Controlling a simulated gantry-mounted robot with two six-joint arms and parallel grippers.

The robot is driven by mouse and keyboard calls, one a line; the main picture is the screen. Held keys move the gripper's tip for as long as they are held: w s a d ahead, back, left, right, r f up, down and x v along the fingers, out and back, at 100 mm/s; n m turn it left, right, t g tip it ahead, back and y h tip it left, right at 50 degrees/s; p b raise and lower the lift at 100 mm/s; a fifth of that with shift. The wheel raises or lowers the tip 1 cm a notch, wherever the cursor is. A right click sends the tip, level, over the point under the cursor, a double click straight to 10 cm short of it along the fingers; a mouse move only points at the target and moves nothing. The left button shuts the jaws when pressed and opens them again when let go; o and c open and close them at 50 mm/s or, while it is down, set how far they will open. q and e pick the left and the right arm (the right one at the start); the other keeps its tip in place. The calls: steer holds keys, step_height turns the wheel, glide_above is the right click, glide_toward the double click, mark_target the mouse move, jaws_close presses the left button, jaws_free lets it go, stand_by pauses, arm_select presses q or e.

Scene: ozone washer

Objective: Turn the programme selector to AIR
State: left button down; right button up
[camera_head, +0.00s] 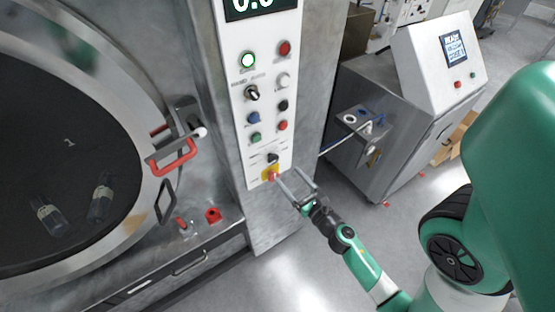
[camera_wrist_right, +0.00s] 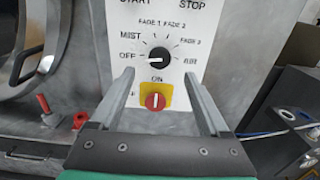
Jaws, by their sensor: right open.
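The programme selector (camera_wrist_right: 159,57) is a round black knob on the white control panel (camera_wrist_right: 125,60), between my right fingertips in the right wrist view. A light mark on it appears to point left, towards OFF. Labels MIST, FADE 1, FADE 2 and FADE 3 arc over it; the lowest right label, where AIR would sit, is hard to read. The selector is small in the head view (camera_head: 273,158). My right gripper (camera_head: 291,176) is open and empty, with its fingertips below and right of the selector in that view. It shows in the wrist view (camera_wrist_right: 159,75). My left gripper is out of view.
A red switch on a yellow plate (camera_head: 270,173) sits just below the selector. Several coloured buttons and another black knob (camera_head: 252,93) are higher up. The round door (camera_head: 110,115) with a red handle (camera_head: 175,158) is left. A metal cabinet (camera_head: 380,130) stands right.

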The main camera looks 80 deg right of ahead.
mark_target(275, 160)
steer(key=p+x, duration=0.1)
steer(key=x, duration=0.6)
steer(key=shift+w+d, duration=0.25)
jaws_close()
